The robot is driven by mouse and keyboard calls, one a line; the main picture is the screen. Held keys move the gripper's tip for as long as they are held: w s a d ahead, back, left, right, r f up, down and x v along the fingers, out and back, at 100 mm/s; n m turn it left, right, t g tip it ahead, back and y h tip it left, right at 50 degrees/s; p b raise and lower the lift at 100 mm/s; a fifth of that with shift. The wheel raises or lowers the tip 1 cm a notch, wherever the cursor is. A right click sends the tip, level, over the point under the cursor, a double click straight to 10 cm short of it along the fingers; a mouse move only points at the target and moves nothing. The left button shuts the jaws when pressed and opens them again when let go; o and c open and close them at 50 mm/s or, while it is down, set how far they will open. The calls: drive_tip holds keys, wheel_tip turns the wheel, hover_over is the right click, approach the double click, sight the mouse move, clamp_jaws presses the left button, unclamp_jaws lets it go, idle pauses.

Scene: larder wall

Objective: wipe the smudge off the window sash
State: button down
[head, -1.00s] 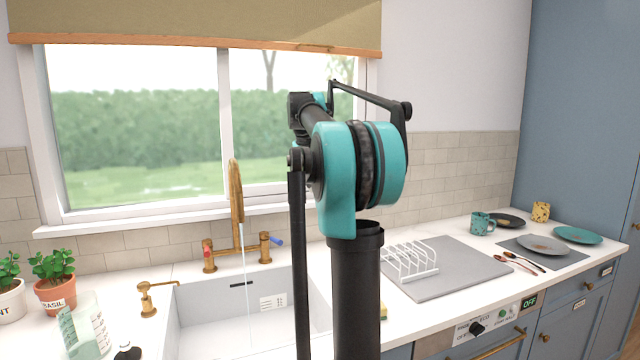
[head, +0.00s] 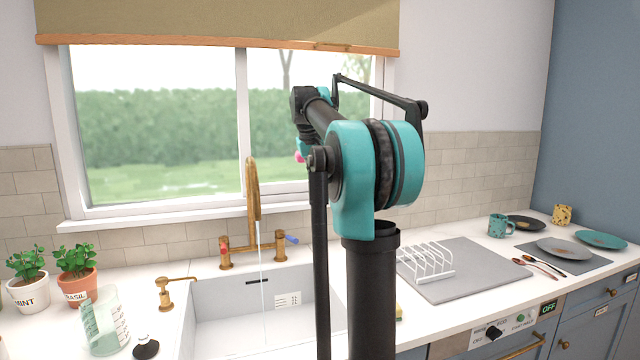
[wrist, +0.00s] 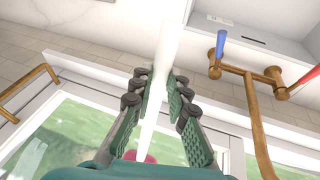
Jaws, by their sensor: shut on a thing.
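My gripper (wrist: 157,100) is shut on a slim white thing (wrist: 171,38) that runs between the fingers. Something pink (wrist: 150,158) shows at its palm end, and a pink bit (head: 299,156) also shows beside my arm in the head view. The white-framed window (head: 160,140) stands behind the sink. In the wrist view its glass (wrist: 95,125) lies beyond the fingers. A pale, streaky patch (wrist: 32,155) on the glass at lower left looks like the smudge. In the head view my arm covers part of the right pane, and the fingers are hidden.
A brass tap (head: 253,200) with running water rises before the window over the white sink (head: 215,330). Potted herbs (head: 75,262) and a clear jug (head: 102,325) stand at left. A toast rack (head: 427,262), a mug (head: 499,226) and plates (head: 564,248) stand at right.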

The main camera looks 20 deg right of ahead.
drive_tip(key=shift+r, duration=0.7)
drive_tip(key=shift+d, duration=8.55)
drive_tip(key=shift+a+r, duration=0.4)
drive_tip(key=shift+a, duration=2.45)
drive_tip(key=shift+a+r, duration=0.35)
drive_tip(key=shift+a, duration=2.5)
drive_tip(key=shift+a+r, duration=0.4)
drive_tip(key=shift+a, duration=2.45)
drive_tip(key=shift+s+r, duration=0.1)
drive_tip(key=shift+r, duration=1.15)
drive_tip(key=d, duration=1)
drive_tip(key=shift+d, duration=0.25)
